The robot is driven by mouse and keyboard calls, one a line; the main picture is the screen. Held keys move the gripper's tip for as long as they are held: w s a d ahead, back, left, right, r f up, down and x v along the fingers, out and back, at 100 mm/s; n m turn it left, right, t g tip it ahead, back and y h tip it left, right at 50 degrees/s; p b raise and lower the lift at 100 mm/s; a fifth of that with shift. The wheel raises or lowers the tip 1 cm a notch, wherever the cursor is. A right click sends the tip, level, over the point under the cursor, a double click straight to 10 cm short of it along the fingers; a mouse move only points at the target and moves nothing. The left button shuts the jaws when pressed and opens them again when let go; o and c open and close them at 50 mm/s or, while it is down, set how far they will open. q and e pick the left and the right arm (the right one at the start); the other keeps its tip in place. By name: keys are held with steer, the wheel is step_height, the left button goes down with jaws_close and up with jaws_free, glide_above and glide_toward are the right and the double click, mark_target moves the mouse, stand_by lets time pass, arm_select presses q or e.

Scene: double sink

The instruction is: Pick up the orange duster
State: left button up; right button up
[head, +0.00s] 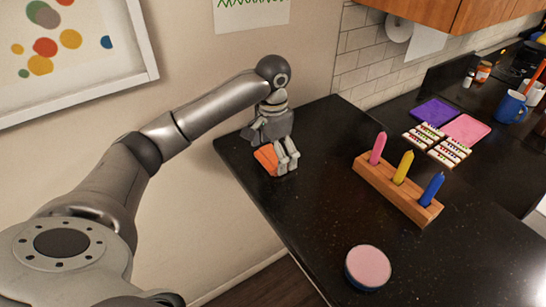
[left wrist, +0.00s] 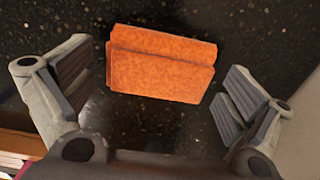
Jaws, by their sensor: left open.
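The orange duster (head: 266,159) lies on the black speckled counter near its left edge, close to the wall. It is a flat block and partly hidden by my gripper in the head view. My left gripper (head: 287,163) is over the duster, pointing down. In the left wrist view the duster (left wrist: 160,64) lies crosswise between the open fingers of the left gripper (left wrist: 165,105), a little toward the top of the picture. Neither finger appears to touch it. My right gripper is not in view.
A wooden holder (head: 376,178) with pink, yellow and blue pegs stands to the right. A round pink-topped container (head: 368,268) is nearer. Purple (head: 434,112) and pink (head: 466,129) trays and a blue mug (head: 510,106) are at the back right.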

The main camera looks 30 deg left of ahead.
arm_select(q)
steer(key=c, duration=0.5)
steer(key=shift+c, duration=1.4)
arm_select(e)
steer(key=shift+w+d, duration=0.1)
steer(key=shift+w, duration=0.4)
arm_select(q)
steer(key=shift+r, duration=0.1)
steer(key=shift+r, duration=0.6)
steer(key=s+d+r, duration=0.8)
steer(key=s+r, duration=0.3)
steer(key=shift+d+r, duration=0.3)
steer(key=shift+d, duration=0.1)
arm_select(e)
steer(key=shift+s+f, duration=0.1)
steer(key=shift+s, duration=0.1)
